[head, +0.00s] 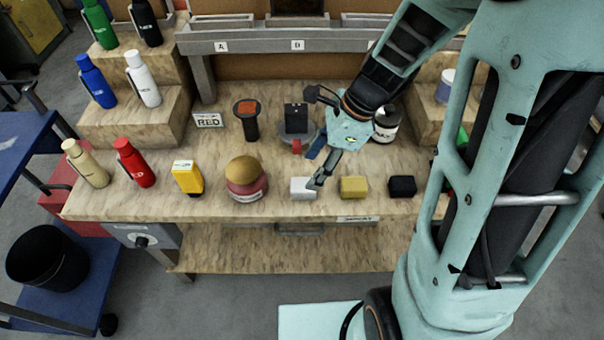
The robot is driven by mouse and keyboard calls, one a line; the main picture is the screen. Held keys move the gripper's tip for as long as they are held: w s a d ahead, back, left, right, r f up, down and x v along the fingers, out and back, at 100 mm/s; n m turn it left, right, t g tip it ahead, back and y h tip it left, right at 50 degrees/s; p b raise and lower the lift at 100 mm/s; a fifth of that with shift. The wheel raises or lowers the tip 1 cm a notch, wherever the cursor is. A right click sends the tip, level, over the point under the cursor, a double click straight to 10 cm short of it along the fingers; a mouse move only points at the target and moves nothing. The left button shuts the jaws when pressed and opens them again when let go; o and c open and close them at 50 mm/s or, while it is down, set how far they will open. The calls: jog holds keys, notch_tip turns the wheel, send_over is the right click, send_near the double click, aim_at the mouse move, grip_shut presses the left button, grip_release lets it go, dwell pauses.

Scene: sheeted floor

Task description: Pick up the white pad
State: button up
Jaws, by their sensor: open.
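The white pad (301,187) is a small pale block near the front edge of the wooden workbench. It is in a row with a yellow pad (353,187) and a black pad (402,186) to its right. My gripper (316,172) reaches down from the upper right, open, with nothing seen between its fingers. One fingertip is at the pad's right side and overlaps it slightly in the picture. I cannot tell whether it touches the pad.
A red jar with a tan dome (246,180) stands left of the white pad, then a yellow device (187,177) and a red bottle (134,163). Behind are a black post with a red top (246,118) and a dark block on a round base (295,120). A dark-lidded jar (385,124) stands right.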

aim_at(303, 184)
jog(key=b+x, duration=0.1)
jog(key=x, duration=0.6)
jog(key=shift+f, duration=0.4)
jog(key=shift+d, duration=0.1)
jog(key=shift+c, duration=0.3)
jog(key=c, duration=1.2)
jog(key=shift+r, duration=0.2)
